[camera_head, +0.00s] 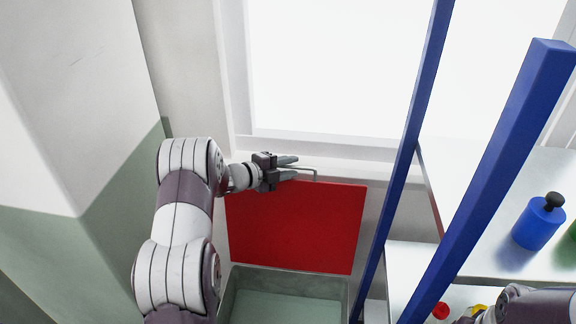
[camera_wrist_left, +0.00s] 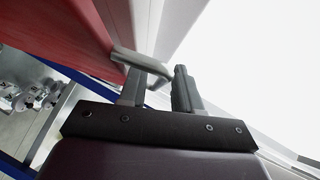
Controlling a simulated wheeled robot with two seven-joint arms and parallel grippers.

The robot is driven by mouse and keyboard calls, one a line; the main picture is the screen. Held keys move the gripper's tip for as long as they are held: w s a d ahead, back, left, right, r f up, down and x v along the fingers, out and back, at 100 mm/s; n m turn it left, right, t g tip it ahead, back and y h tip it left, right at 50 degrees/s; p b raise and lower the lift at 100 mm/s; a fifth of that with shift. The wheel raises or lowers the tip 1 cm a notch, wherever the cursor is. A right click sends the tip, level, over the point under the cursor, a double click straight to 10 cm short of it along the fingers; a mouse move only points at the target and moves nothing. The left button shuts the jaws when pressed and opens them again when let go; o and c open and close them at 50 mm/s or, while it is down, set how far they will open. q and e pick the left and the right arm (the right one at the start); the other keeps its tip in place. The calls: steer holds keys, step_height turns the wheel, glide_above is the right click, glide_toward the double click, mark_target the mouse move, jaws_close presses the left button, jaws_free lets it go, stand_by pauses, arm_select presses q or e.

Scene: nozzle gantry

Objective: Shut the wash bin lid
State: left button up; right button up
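The red wash bin lid (camera_head: 295,228) stands raised, its panel upright behind the open bin (camera_head: 338,286). A thin grey handle (camera_head: 305,169) sticks out at the lid's top edge. My left gripper (camera_head: 296,167) is at this handle, above the lid. In the left wrist view its fingers (camera_wrist_left: 160,85) are apart, with a gap between them. The handle (camera_wrist_left: 142,64) crosses just at the fingertips there; I cannot tell whether it lies between them. The red lid (camera_wrist_left: 60,35) fills the upper left of that view. My right arm shows at the lower right, its gripper mostly cut off.
Two blue posts (camera_head: 408,150) (camera_head: 500,170) rise right of the lid. A blue bottle with a black cap (camera_head: 539,222) stands on a pale surface beyond them. A red-topped item (camera_head: 440,310) is lower down. A wall corner stands at left.

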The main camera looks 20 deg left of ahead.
arm_select(q)
steer(key=shift+w+a+f, duration=0.1)
steer(key=shift+c, duration=1.2)
jaws_close()
steer(key=s+d+f+m+t+b, duration=0.1)
steer(key=s+d+b, duration=0.2)
steer(key=s+b, duration=0.5)
steer(key=s+d+f+m+t+h+b, duration=0.1)
steer(key=s+d+f+b, duration=0.1)
steer(key=s+b, duration=0.7)
steer(key=s+d, duration=0.1)
steer(key=s, duration=0.5)
steer(key=shift+m+t, duration=0.4)
